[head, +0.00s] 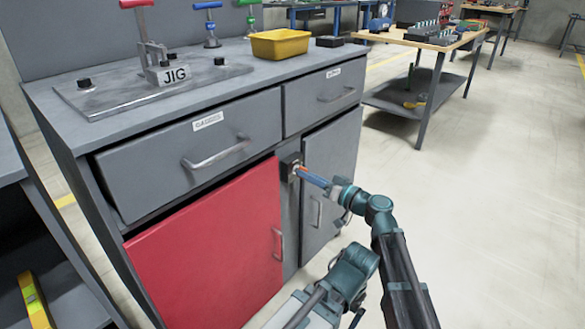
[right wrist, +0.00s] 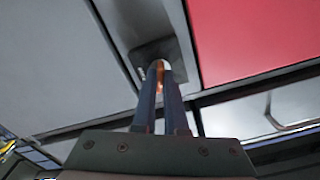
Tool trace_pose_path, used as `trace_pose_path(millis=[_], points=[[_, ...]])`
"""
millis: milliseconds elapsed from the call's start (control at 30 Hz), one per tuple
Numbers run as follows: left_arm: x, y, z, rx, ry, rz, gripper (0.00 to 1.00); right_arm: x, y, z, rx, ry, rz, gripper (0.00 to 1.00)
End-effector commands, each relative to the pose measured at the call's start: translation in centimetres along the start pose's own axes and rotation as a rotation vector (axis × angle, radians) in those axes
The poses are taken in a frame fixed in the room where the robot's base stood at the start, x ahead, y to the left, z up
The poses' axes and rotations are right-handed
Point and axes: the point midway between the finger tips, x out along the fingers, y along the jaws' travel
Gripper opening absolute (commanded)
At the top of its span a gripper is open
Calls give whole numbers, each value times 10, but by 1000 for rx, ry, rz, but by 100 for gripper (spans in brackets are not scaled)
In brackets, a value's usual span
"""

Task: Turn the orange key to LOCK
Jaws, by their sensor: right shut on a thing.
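The orange key (right wrist: 159,70) shows as a thin orange strip between the fingers of my right gripper in the right wrist view. In the head view my right gripper (head: 301,170) reaches in from the right, its blue fingers shut on the key at the dark lock block (head: 288,163). The block is on the narrow grey post between the red door (head: 210,258) and the grey door (head: 328,180). It also shows in the right wrist view (right wrist: 178,52). The fingers hide most of the key, and I cannot read its angle or any LOCK mark. My left gripper is not in view.
The grey drawers (head: 195,148) with bar handles sit just above the lock. A jig (head: 165,75) and a yellow bin (head: 280,43) stand on the bench top. A yellow level (head: 33,300) is at lower left. The floor to the right is clear.

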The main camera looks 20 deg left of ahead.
Motion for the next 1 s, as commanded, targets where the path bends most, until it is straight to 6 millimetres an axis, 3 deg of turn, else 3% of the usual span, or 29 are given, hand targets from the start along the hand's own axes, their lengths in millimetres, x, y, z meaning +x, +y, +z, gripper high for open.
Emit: trace_pose_path(millis=[200,600,867,900,1000], points=[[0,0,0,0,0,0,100,0,1,0,-234,0,1,0],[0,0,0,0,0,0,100,0,1,0,-293,0,2,0],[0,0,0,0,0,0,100,0,1,0,-527,0,2,0],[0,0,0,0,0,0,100,0,1,0,-540,0,2,12],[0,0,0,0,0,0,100,0,1,0,-535,0,1,30]])
